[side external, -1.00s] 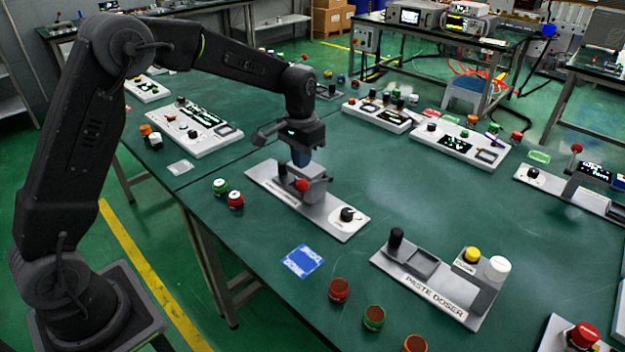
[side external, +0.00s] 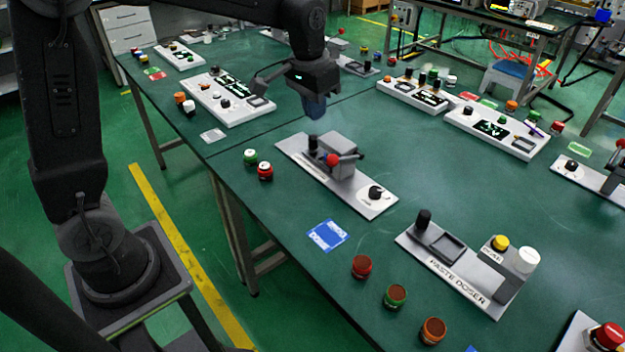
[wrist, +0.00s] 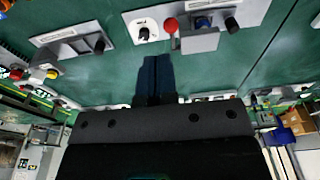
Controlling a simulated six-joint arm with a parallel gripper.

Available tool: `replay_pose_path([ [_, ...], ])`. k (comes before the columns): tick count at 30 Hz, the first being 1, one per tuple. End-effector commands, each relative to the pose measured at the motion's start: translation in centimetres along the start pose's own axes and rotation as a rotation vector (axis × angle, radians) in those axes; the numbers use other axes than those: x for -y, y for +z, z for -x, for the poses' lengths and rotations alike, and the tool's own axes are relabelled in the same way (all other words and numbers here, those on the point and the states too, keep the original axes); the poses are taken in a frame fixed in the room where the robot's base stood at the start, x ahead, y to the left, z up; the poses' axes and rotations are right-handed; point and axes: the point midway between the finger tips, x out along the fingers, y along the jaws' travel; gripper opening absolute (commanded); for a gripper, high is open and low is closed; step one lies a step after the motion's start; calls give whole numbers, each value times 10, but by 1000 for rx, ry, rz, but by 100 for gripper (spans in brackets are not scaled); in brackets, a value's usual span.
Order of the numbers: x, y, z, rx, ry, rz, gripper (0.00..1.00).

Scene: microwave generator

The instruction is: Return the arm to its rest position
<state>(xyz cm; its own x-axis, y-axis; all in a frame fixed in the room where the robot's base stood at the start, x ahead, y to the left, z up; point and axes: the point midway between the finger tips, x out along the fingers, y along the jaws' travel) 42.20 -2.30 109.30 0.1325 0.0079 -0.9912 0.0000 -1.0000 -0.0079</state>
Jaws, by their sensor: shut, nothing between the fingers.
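My gripper (side external: 315,108) hangs above the green table in the side external view, over the far end of a grey device with a red-knobbed lever (side external: 340,160) and a black dial. It is apart from the device and holds nothing. In the wrist view my gripper's dark blue fingers (wrist: 156,60) are together, with the device's red knob (wrist: 171,25) and dial (wrist: 146,32) just beyond their tips. Part of my arm is cut off by the top edge of the side external view.
The paste doser (side external: 460,268) stands at the front right. Green and red jars (side external: 265,171) stand left of the lever device. A blue card (side external: 328,235) lies near the table's front edge. A white control panel (side external: 228,98) is behind. Bare table lies between these.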

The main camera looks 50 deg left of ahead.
Motion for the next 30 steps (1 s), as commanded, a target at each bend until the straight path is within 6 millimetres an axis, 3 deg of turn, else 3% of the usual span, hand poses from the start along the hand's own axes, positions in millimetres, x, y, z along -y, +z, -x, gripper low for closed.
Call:
replay_pose_path([
  [3, -7, 39, 32, -71, -2, 0, 0],
  [9, -16, 106, 63, -182, -2, -1, 0],
  [15, -22, 170, 68, -285, 2, 1, 0],
  [18, -24, 192, 65, -322, 5, 1, 0],
  [24, -25, 212, 59, -358, 8, 2, 0],
  [30, -25, 213, 58, -359, 8, 2, 0],
])
